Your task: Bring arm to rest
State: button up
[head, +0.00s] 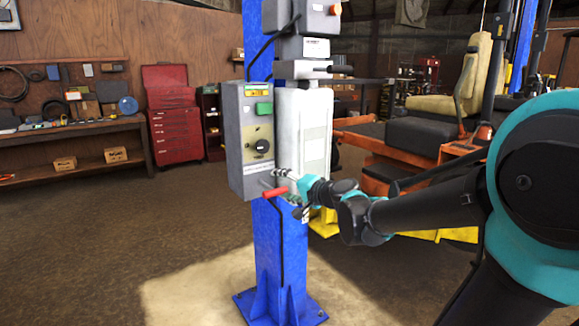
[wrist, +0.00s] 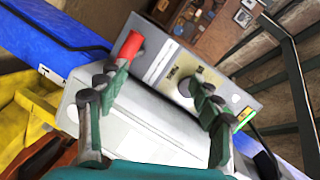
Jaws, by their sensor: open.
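My arm reaches in from the right of the head view, and my gripper (head: 290,185) is close to the lower side of the grey control box (head: 234,140) on the blue lift column (head: 268,235). In the wrist view my gripper (wrist: 158,100) is open, its two fingers apart with nothing between them. A red handle (head: 275,192) sticks out at the bottom of the control box. In the wrist view the red handle (wrist: 130,47) is just beyond the left fingertip; I cannot tell whether they touch. A white casing (wrist: 140,118) lies behind the fingers.
The control box carries a black knob (head: 262,146) and a green button (head: 263,108). A red tool chest (head: 172,115) and a workbench (head: 75,130) stand at the back left. The floor at left is clear.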

jog(key=s+d+f+n+g+h, duration=0.3)
jog(key=s+d+f+h, duration=0.2)
jog(key=s+d+f, duration=0.5)
jog(key=s+d+f+n+g+h, duration=0.3)
jog(key=s+d+f, duration=0.8)
jog(key=f, duration=0.6)
jog(key=shift+s+d+g+h, duration=0.3)
jog(key=shift+s+g+h, duration=0.5)
jog(key=shift+h, duration=0.3)
jog(key=shift+r, duration=0.1)
jog(key=shift+c, duration=0.3)
